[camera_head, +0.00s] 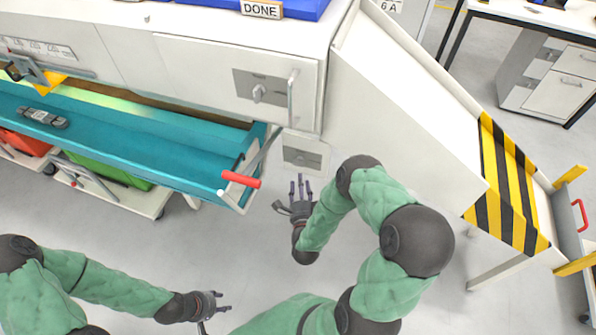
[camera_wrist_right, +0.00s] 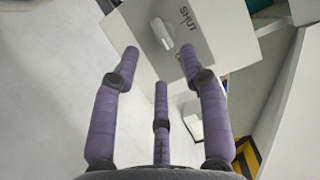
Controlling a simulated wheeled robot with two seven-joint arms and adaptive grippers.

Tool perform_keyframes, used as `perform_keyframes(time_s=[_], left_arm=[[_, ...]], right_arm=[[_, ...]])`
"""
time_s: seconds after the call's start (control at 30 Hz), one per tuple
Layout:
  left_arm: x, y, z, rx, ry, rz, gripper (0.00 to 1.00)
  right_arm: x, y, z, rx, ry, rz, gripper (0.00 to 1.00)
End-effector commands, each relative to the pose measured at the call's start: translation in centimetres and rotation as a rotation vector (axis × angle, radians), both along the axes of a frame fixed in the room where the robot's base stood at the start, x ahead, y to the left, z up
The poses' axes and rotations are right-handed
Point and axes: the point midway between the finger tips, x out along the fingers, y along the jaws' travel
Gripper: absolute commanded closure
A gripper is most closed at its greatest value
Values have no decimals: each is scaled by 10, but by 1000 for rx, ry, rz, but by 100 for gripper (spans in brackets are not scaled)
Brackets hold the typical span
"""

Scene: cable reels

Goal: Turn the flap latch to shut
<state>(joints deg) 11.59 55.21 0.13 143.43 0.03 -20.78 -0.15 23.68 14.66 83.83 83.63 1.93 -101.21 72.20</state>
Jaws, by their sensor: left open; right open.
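In the wrist view a pale latch handle (camera_wrist_right: 163,33) sits on a light grey panel (camera_wrist_right: 215,35) marked SHUT; other lettering is partly hidden by a finger. My right gripper (camera_wrist_right: 160,62) is open and empty, its purple fingers spread short of the panel. In the head view my right gripper (camera_head: 300,186) is just below a small grey plate (camera_head: 303,158) under the white cabinet. A metal knob (camera_head: 258,93) on a grey plate shows higher on the cabinet front. I cannot tell which plate the wrist view shows. My left gripper (camera_head: 218,302) is open and empty at lower left.
A teal tray (camera_head: 130,140) with a red-handled lever (camera_head: 240,179) at its end juts out left of my right gripper. A white sloping chute (camera_head: 400,110) with a yellow-black striped end (camera_head: 505,180) stands to the right. Open floor lies between my arms.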

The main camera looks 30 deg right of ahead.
Motion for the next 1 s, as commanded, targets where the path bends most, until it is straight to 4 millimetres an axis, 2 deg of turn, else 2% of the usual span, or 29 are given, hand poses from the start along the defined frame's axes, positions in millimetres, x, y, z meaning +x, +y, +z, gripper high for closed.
perform_keyframes(time_s=[0.2,0.4,0.8,0.83,0.97,1.0], left_arm=[[0,0,-14,0,0,0,56],[0,0,-21,0,0,0,56],[0,0,-21,0,0,0,56],[0,0,-21,0,0,0,56],[0,0,-21,0,0,0,56],[0,0,-21,0,0,0,56]], right_arm=[[35,-18,-2,-2,-1,0,56],[54,-27,-1,-1,0,0,56],[60,-30,0,-1,3,1,56],[60,-30,0,-1,3,1,62],[60,-30,0,-1,3,1,99],[60,-30,0,-1,3,1,100]])
